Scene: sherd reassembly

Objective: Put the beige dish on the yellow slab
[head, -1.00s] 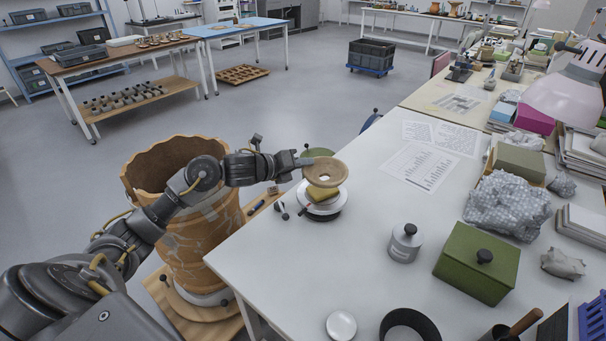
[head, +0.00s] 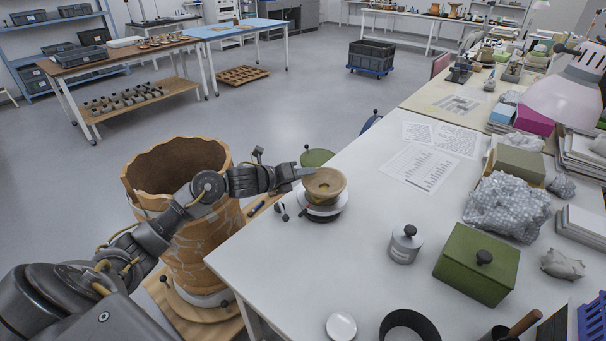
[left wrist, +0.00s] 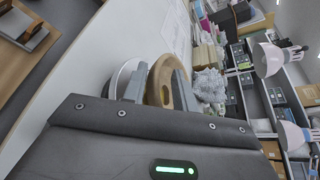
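The beige dish (head: 326,190) is a round tan bowl with a central hollow. It sits low over the white round stand (head: 317,215) near the left edge of the white table. The yellow slab is hidden beneath the dish, so I cannot tell whether they touch. My left gripper (head: 304,173) reaches in from the left and is shut on the dish's near-left rim. In the left wrist view the dish (left wrist: 160,72) shows between the two grey fingers (left wrist: 160,90). My right gripper is not in view.
A large, cracked terracotta vessel (head: 185,240) stands left of the table, under my left arm. A grey weight (head: 404,245), a green box (head: 477,264) and bubble wrap (head: 507,207) lie to the right. The table (head: 300,265) is clear in front of the stand.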

